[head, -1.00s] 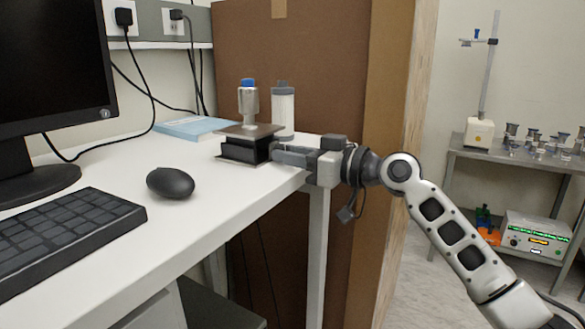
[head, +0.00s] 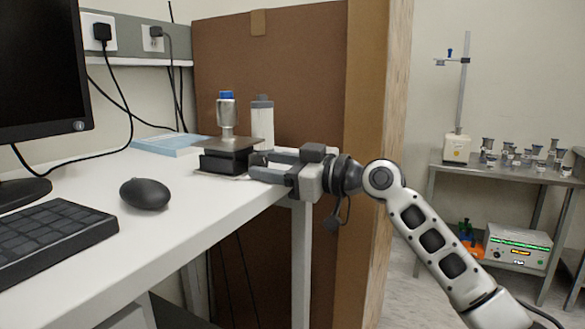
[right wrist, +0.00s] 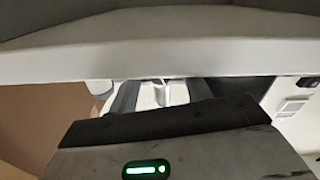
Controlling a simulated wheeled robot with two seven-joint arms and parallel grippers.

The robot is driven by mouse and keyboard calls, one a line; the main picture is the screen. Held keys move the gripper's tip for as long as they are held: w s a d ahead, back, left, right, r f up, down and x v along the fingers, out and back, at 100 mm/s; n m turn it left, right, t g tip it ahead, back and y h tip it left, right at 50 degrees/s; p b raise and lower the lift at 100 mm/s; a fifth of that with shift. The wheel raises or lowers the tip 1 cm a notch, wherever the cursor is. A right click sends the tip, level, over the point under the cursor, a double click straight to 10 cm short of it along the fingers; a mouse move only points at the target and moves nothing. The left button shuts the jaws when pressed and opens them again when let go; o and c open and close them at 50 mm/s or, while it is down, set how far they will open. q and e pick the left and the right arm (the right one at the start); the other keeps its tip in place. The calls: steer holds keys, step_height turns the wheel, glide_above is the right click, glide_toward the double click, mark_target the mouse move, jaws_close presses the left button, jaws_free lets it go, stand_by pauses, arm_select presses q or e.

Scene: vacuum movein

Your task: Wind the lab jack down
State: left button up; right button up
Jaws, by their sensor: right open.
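The lab jack (head: 228,157) stands near the back right end of the white table, with a dark body and a flat top plate. A metal vessel with a blue cap (head: 226,113) stands upright on its plate. My right gripper (head: 256,165) is at the jack's right side, its two fingers apart and pointing at it. Whether the fingers touch the jack, and where its knob is, I cannot tell. In the right wrist view two dark fingers flank a small shiny shape (right wrist: 161,93) that I cannot identify for sure. My left gripper is not in view.
A white cylinder (head: 262,123) stands behind the jack. A blue book (head: 170,145), a mouse (head: 145,194), a keyboard (head: 50,232) and a monitor (head: 40,75) are on the table (head: 190,215). A brown panel (head: 275,75) rises behind. A trolley with glassware stands at the right.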

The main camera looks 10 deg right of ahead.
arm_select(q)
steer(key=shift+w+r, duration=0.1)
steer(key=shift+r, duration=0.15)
arm_select(e)
steer(key=v, duration=1.5)
steer(key=shift+s+d, duration=0.25)
steer(key=shift+d, duration=0.1)
